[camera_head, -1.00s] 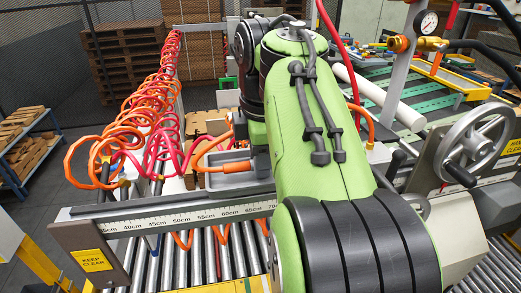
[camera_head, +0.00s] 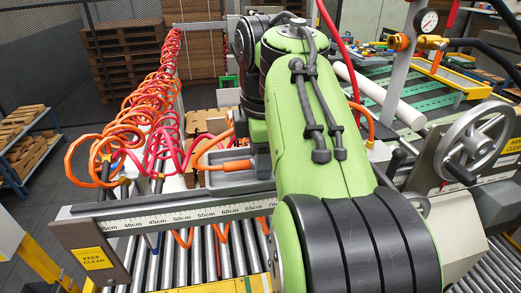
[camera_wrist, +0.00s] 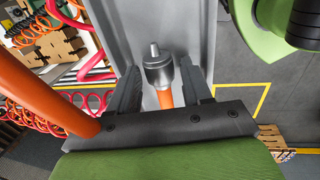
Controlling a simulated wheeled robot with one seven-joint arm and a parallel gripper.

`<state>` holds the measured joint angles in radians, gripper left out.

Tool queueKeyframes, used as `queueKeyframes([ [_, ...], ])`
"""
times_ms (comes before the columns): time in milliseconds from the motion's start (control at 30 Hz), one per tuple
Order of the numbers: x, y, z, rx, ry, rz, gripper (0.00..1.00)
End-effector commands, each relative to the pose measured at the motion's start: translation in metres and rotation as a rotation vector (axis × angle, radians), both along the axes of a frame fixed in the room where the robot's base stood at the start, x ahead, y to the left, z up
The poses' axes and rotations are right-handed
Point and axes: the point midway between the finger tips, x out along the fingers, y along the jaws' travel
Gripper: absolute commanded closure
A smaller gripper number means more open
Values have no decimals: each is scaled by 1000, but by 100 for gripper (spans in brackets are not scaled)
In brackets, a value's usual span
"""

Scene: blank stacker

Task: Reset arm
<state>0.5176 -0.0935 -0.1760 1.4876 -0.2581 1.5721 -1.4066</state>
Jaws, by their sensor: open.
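My green and black arm fills the middle of the head view and hides my gripper there. In the wrist view my gripper (camera_wrist: 159,72) has its two dark fingers spread apart. A grey metal fitting (camera_wrist: 158,68) with an orange stem (camera_wrist: 165,98) shows between the fingers, with gaps at both sides. I cannot tell how far below the fingers it sits. A grey surface lies behind it.
Coiled red and orange hoses (camera_head: 150,115) hang at the left. A grey tray (camera_head: 215,181) lies beside my arm, behind a ruler rail (camera_head: 175,217) over rollers (camera_head: 200,262). A handwheel (camera_head: 475,142) and pressure gauge (camera_head: 428,21) stand at the right.

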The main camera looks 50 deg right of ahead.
Motion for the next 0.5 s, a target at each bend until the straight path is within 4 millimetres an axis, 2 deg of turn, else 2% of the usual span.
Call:
queueKeyframes([
  [500, 1, 0, 41, -2, 0, 2, 51],
])
